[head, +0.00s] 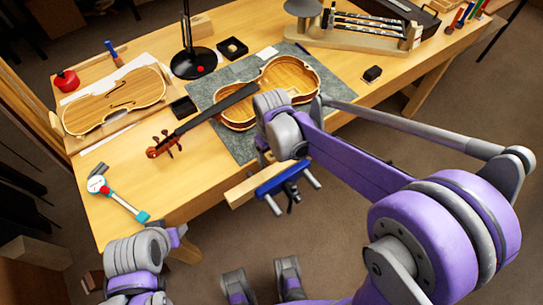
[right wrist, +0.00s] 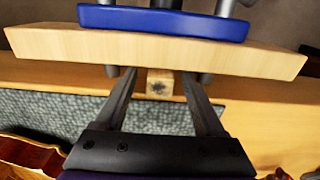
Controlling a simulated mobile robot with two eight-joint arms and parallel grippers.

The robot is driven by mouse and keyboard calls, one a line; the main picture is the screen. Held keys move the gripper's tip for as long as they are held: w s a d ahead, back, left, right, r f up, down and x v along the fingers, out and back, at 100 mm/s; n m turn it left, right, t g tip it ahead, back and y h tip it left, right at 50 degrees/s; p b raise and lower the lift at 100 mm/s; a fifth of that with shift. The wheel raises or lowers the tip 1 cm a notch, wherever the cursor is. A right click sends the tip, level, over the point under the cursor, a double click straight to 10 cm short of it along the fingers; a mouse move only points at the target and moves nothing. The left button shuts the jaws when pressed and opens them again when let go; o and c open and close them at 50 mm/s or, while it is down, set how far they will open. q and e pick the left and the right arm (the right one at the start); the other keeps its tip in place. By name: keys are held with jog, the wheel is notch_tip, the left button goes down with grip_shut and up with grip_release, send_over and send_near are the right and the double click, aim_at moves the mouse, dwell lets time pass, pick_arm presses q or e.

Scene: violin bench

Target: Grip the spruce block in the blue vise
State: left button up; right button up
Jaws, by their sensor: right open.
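The blue vise (head: 277,180) is on the bench's front edge, with a pale wooden jaw (head: 247,190). In the right wrist view the vise's blue bar (right wrist: 165,22) and wooden jaw (right wrist: 155,50) cross the top. The spruce block (right wrist: 160,84), a small pale piece with a dark mark on its end, shows between the wooden jaw and the bench edge. My right gripper (right wrist: 159,75) is open, its fingers on either side of the block with gaps. In the head view my arm hides the block.
A violin body with neck (head: 285,80) lies on the grey mat (head: 236,140) just behind the vise. A violin plate (head: 115,100), a black lamp (head: 195,62) and a caliper gauge (head: 118,195) are on the left.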

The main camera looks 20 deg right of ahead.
aim_at(271, 156)
notch_tip(271, 156, up, 10)
jog(key=shift+r+p, duration=0.15)
jog(key=shift+p, duration=0.55)
